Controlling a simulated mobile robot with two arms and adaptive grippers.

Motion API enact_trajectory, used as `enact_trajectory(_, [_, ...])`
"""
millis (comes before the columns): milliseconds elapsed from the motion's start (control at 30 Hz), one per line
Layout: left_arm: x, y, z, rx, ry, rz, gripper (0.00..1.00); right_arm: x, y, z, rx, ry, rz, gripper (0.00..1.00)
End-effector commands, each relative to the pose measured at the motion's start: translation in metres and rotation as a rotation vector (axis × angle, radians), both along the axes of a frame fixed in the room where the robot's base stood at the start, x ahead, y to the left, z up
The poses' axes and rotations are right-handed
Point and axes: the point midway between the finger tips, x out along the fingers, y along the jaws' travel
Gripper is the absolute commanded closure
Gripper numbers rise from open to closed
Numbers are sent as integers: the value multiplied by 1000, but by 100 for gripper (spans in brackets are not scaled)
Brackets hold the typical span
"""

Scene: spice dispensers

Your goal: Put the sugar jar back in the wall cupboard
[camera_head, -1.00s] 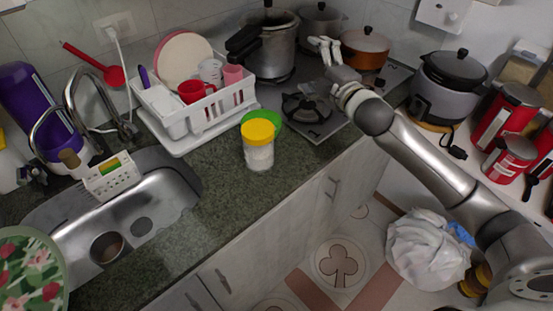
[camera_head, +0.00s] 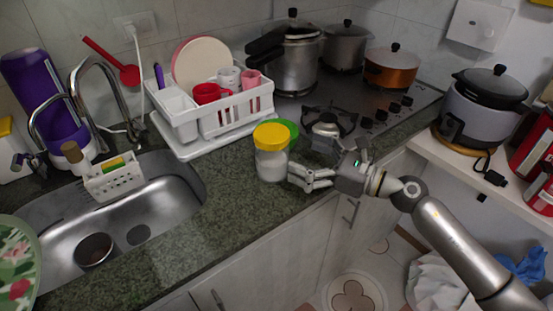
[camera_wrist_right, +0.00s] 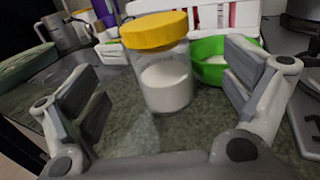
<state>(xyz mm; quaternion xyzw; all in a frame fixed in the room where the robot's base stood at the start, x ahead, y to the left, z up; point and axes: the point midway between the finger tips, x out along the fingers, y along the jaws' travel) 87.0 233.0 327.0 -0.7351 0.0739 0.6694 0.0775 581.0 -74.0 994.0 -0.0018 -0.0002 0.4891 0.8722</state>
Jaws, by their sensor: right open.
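The sugar jar (camera_head: 271,158) is clear with a yellow lid and white contents. It stands upright on the counter near its front edge, left of my right gripper (camera_head: 298,179). The right gripper is open, its fingers pointing at the jar and close to it. In the right wrist view, the jar (camera_wrist_right: 164,80) stands ahead, between the spread fingers of the right gripper (camera_wrist_right: 165,95). It does not look gripped. The wall cupboard cannot be made out in these views. My left gripper is not in view.
A green bowl (camera_head: 289,128) sits right behind the jar. A white dish rack (camera_head: 215,118) with cups and a plate is behind it to the left. The sink (camera_head: 150,194) is at left. The stove (camera_head: 375,109) with pots is at the back right. A rice cooker (camera_head: 480,105) stands at right.

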Motion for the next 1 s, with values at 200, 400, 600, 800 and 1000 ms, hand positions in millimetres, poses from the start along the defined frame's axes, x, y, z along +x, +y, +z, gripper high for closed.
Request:
enact_trajectory(200, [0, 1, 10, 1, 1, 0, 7, 16, 26, 3, 4, 0, 0, 4])
enact_trajectory(400, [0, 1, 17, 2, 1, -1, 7, 23, 40, 3, 5, 3, 0, 4])
enact_trajectory(600, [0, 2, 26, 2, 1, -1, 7, 37, 64, 2, 6, 1, -1, 4])
enact_trajectory(800, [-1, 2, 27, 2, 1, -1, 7, 43, 75, -1, 4, 1, -1, 4])
enact_trajectory(1000, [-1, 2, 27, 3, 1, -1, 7, 43, 74, -1, 3, 2, -2, 5])
